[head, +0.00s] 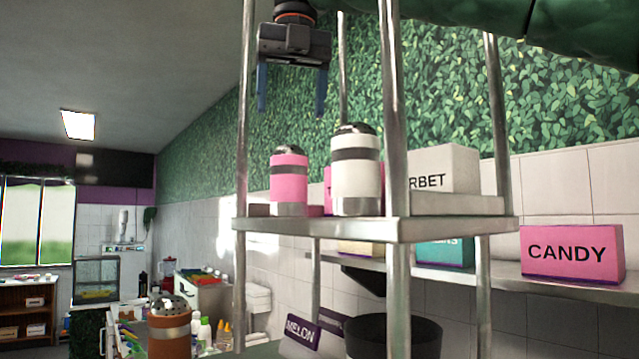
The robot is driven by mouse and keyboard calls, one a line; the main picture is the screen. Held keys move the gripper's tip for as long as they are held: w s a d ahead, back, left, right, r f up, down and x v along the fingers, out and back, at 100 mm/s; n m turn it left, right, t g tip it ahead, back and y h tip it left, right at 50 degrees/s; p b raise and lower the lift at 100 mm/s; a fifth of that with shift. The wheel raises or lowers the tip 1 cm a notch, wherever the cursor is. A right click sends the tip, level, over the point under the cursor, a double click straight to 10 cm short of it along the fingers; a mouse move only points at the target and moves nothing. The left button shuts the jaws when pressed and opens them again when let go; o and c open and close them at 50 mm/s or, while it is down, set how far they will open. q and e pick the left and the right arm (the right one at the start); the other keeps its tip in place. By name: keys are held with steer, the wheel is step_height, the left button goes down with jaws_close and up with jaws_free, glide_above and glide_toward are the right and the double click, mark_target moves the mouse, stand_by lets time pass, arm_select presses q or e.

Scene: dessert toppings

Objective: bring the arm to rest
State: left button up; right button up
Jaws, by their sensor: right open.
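My right gripper (291,112) hangs at the top of the head view, pointing down, with its two blue fingers apart and nothing between them. It is above a pink shaker (289,178) with a grey band, which stands on the upper shelf (440,227) of a metal rack. There is a clear gap between the fingertips and the shaker's lid. A white shaker (356,180) with a dark band stands just right of the pink one. My left gripper does not show.
Rack posts (397,120) rise close around the gripper. Boxes stand behind, among them a pink CANDY box (572,254) and a white box (445,163). A brown shaker (170,329) stands lower left. The upper left is open.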

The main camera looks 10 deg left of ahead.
mark_target(290, 144)
steer(key=f+p, duration=0.1)
steer(key=f, duration=0.2)
steer(key=w+f+p, duration=0.1)
steer(key=f, duration=0.2)
steer(key=f+p, duration=0.1)
steer(key=f, duration=0.3)
steer(key=shift+w+a+p, duration=0.15)
steer(key=shift+a+p, duration=0.15)
steer(key=shift+p, duration=0.1)
steer(key=shift+w+f, duration=0.1)
steer(key=shift+f, duration=0.55)
step_height(290, 144, up, 2)
steer(key=shift+b, duration=0.5)
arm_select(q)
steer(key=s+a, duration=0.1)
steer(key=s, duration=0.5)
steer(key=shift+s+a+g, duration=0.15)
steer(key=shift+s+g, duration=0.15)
arm_select(e)
steer(key=shift+r, duration=0.35)
